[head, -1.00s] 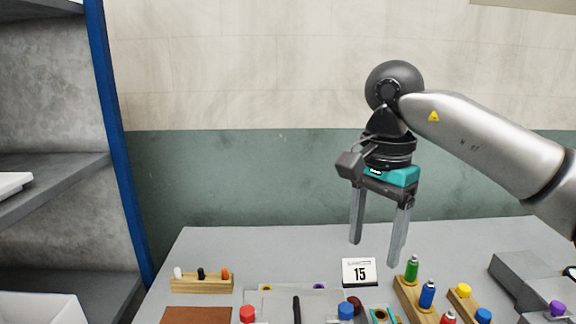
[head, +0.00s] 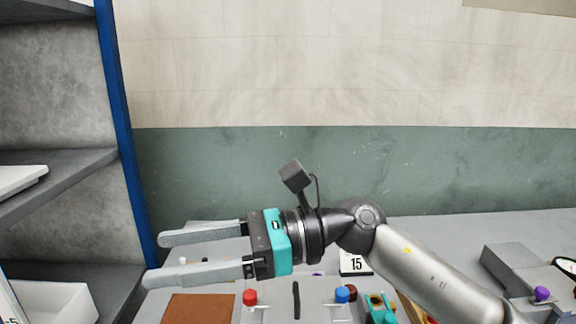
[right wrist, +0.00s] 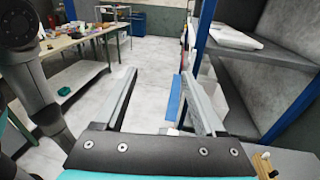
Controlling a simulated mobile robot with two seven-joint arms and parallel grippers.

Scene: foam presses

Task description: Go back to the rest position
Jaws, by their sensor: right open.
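My right gripper (head: 155,260) is open and empty. In the head view its arm reaches in from the right and the fingers point left, above the left part of the grey table (head: 440,229). In the right wrist view the two fingers of this gripper (right wrist: 154,98) stand wide apart with the floor seen between them. The arm covers part of the wooden holders and bottles on the table. My left gripper does not show.
A shelf unit with a blue post (head: 125,140) stands to the left, near the fingertips. On the table are a brown mat (head: 198,308), red knob (head: 250,297), blue knob (head: 342,294), calendar block (head: 356,264) and purple knob (head: 542,293). A white bin (head: 62,298) sits lower left.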

